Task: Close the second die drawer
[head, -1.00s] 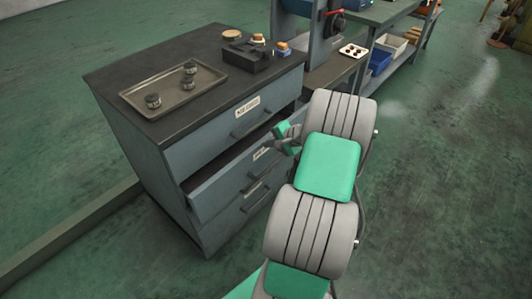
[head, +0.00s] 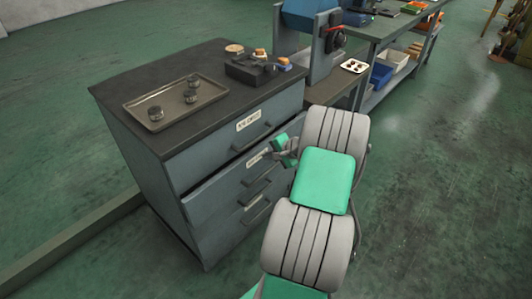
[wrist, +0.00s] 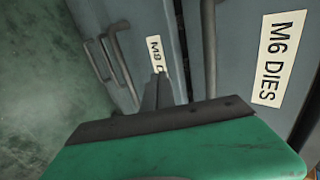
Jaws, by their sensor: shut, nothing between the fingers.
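The grey die cabinet (head: 150,180) stands at the left in the head view. Its second drawer (head: 214,196) sits under the top drawer (head: 205,155), with a narrow dark gap along its upper edge, so its front still stands slightly proud. In the wrist view the second drawer's label (wrist: 156,53) starts with "M8" and is partly hidden by my fingers; the top drawer's label (wrist: 279,58) reads "M6 DIES". My gripper (head: 272,150) is shut and empty, at the right part of the second drawer's front. In the wrist view its fingertips (wrist: 159,80) point at that front; contact is not clear.
A tray (head: 135,106) with several dark dies and a black block (head: 250,71) lie on the cabinet top. A bench with a blue machine (head: 308,22) and bins stands behind at the right. Floor right of my arm is free.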

